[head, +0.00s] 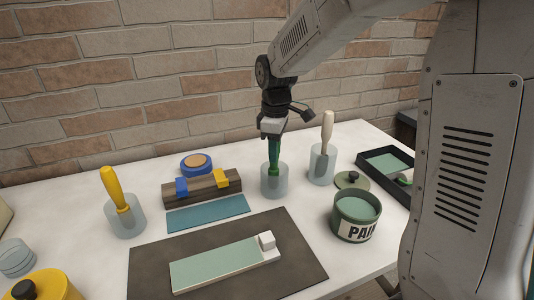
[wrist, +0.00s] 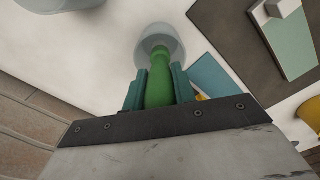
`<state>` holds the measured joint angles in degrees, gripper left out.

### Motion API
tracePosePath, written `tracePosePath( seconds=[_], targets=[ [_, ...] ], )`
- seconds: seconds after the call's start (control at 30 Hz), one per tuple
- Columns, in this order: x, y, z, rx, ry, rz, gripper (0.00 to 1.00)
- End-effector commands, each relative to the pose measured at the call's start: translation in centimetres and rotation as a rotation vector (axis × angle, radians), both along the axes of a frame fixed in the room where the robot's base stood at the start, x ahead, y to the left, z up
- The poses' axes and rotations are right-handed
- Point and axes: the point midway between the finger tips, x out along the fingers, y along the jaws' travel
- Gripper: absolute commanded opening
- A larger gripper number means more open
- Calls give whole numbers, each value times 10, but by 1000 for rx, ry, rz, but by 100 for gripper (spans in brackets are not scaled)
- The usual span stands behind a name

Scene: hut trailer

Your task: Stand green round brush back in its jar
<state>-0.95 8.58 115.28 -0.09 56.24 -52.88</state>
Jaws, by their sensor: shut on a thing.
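The green round brush (head: 274,155) is upright, its handle held between the jaws of my gripper (head: 273,138). In the wrist view the green handle (wrist: 159,82) sits between the two teal jaw pads, which are shut on it. A clear jar (head: 275,184) stands on the white table directly below my gripper. The brush's lower part appears within the jar's rim in the head view. In the wrist view the jar (wrist: 160,40) lies just past the handle. Whether the brush tip touches the jar's bottom cannot be told.
A jar with a pale-handled brush (head: 327,135) stands close on the right. A jar with a yellow-handled brush (head: 115,190) is at left. A wooden block (head: 203,188), paint tin (head: 356,215), black tray (head: 384,164) and dark mat (head: 225,285) surround the middle jar.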

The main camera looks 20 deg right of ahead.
Motion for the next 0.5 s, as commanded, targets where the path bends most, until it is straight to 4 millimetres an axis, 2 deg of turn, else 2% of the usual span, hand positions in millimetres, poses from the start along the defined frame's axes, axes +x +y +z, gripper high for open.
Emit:
tracePosePath(
  seconds=[0.07, 0.4, 0.43, 0.5],
  targets=[
    [0, 0, -7, 0, 0, 0, 4],
    [0, 0, -10, 0, 0, 1, 4],
    [0, 1, -10, 0, 0, 1, 35],
    [0, 1, -9, 0, 0, 1, 48]
  ],
)
